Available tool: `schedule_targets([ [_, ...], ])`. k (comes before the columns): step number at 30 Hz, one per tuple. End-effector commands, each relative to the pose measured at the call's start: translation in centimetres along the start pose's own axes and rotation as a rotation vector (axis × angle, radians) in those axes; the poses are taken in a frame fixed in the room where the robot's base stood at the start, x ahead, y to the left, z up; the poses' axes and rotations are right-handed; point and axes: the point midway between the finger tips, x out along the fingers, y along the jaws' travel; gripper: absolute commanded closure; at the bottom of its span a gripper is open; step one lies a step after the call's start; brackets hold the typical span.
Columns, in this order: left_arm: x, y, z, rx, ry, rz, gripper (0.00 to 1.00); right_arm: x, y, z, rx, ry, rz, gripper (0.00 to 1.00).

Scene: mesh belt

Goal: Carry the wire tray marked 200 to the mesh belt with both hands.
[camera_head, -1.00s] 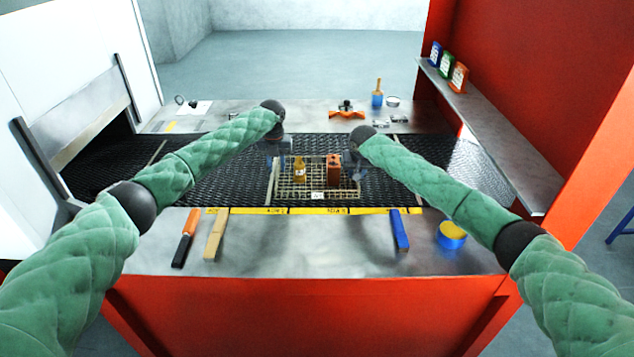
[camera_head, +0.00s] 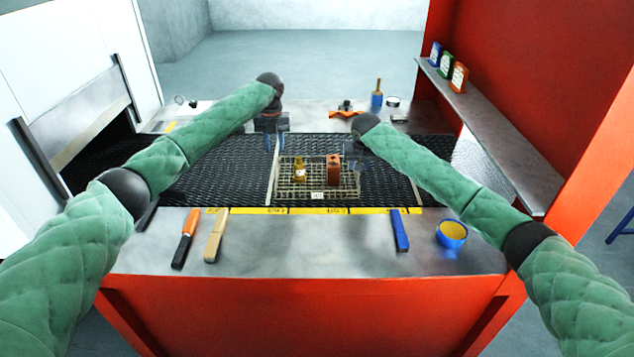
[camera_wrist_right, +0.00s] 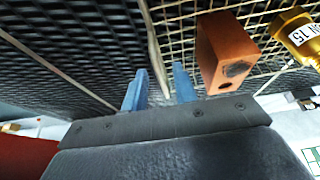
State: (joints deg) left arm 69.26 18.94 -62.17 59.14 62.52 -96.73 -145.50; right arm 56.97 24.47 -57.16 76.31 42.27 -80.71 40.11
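The wire tray (camera_head: 283,190) sits on the mesh belt (camera_head: 225,180), near its front edge. A small white tag (camera_head: 317,196) on its front is too small to read. A brass fitting (camera_head: 299,172) and a copper-coloured block (camera_head: 333,170) stand in it. My left gripper (camera_head: 275,144) is open and empty above the tray's back left corner. My right gripper (camera_head: 363,152) is by the tray's right side, partly hidden by its arm. In the right wrist view its blue fingers (camera_wrist_right: 160,88) are apart, with the tray's rim (camera_wrist_right: 153,50) showing between them.
The front ledge holds an orange-and-black tool (camera_head: 185,238), a tan-handled brush (camera_head: 216,236), a blue bar (camera_head: 400,230) and a blue-yellow bowl (camera_head: 452,234). A blue bottle (camera_head: 377,97) and an orange item (camera_head: 346,113) stand behind the belt. A shelf (camera_head: 490,130) runs along the right.

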Motion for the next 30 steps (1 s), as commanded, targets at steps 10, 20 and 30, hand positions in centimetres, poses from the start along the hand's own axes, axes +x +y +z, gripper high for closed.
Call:
schedule_targets([
  [10, 0.0, 0.0, 0.0, 0.0, 0.0, 0.0, 0.72, -5.5, 0.0, 0.0, -0.001, 0.0, 0.0, 0.72],
  [20, 0.0, 0.0, 0.0, 0.0, 0.0, 0.0, 0.72, -6.5, 0.0, 0.0, 0.0, -0.001, 0.001, 0.72],
  [30, 0.0, 0.0, 0.0, 0.0, 0.0, 0.0, 0.72, -6.5, 0.0, 0.0, -0.001, 0.0, 0.001, 0.72],
])
